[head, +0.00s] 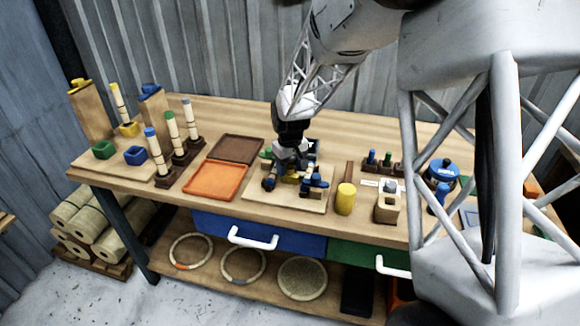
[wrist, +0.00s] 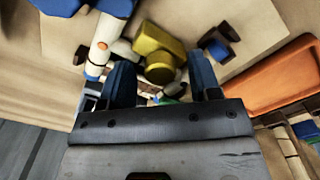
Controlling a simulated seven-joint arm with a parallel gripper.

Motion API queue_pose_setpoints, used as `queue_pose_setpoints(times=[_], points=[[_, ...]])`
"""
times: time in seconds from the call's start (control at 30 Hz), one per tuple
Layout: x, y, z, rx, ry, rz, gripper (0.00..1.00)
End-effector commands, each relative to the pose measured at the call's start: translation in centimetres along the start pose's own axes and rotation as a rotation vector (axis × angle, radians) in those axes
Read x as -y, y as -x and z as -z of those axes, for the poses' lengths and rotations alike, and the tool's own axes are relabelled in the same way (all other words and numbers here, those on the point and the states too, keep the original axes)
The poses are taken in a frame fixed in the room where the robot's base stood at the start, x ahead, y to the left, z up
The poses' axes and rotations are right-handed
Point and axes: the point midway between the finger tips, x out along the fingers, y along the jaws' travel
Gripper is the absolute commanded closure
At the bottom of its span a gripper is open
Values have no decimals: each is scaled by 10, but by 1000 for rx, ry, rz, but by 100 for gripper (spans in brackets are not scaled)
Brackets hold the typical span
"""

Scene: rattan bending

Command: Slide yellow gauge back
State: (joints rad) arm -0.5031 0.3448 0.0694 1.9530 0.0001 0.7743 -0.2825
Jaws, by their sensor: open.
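A yellow block with a round knob, which looks like the yellow gauge (wrist: 157,45), shows in the wrist view over the pale board. In the head view only a small yellow patch (head: 290,179) shows under my gripper. My gripper (head: 289,166) points down over the fixture board (head: 262,198). In the wrist view its two dark blue fingers (wrist: 160,72) are apart, with the yellow knob in the gap between their tips. I cannot tell whether either finger touches it. The gripper body hides part of the fixture.
A pale rod with an orange band (wrist: 100,45) and a blue part (wrist: 75,5) lie close left of the fingers in the wrist view. An orange tray (head: 215,181) is left of the board.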

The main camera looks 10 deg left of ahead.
Motion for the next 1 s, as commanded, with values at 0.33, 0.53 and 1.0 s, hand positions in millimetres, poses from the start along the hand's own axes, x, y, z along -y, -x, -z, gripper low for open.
queue_pose_setpoints(times=[0.33, 0.53, 1.0], points=[[0, -1, 0, 0, 0, 0, 51], [0, -1, 0, 0, 0, 0, 81], [7, 0, -7, 0, 1, 0, 100]])
